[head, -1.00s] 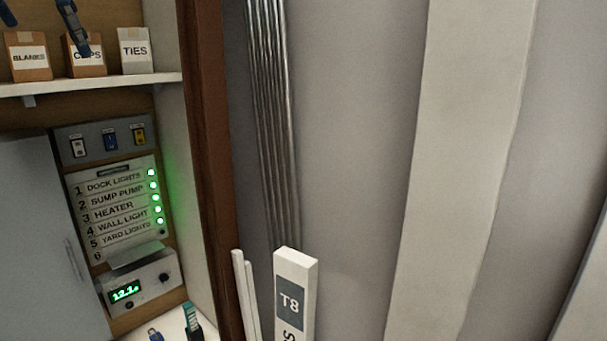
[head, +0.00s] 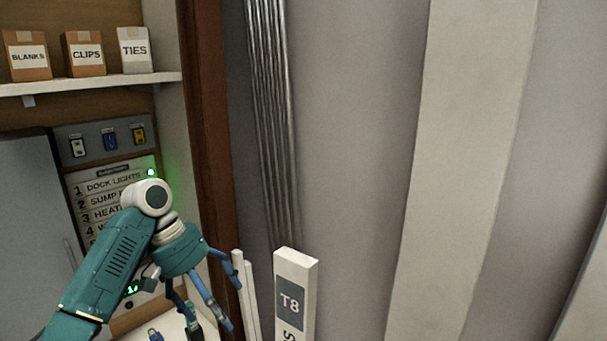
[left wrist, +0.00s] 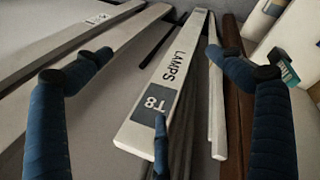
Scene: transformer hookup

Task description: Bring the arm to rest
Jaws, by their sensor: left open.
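My left arm, teal with a white joint, comes in from the lower left in the head view. My left gripper (head: 207,318) points down in front of the panel's lower part, left of the white T8 post (head: 295,270). Its blue fingers are spread and hold nothing. In the left wrist view the open fingers (left wrist: 157,52) frame the same post (left wrist: 170,80), marked T8 and LAMPS. Whether a finger touches the post cannot be told. My right gripper is in neither view.
The labelled panel (head: 100,187) is partly hidden behind my arm. A shelf (head: 100,84) above holds boxes marked BLANKS (head: 27,58), CLIPS (head: 85,56) and TIES (head: 134,52). A brown door frame (head: 208,120) and metal conduits (head: 272,120) stand right of it.

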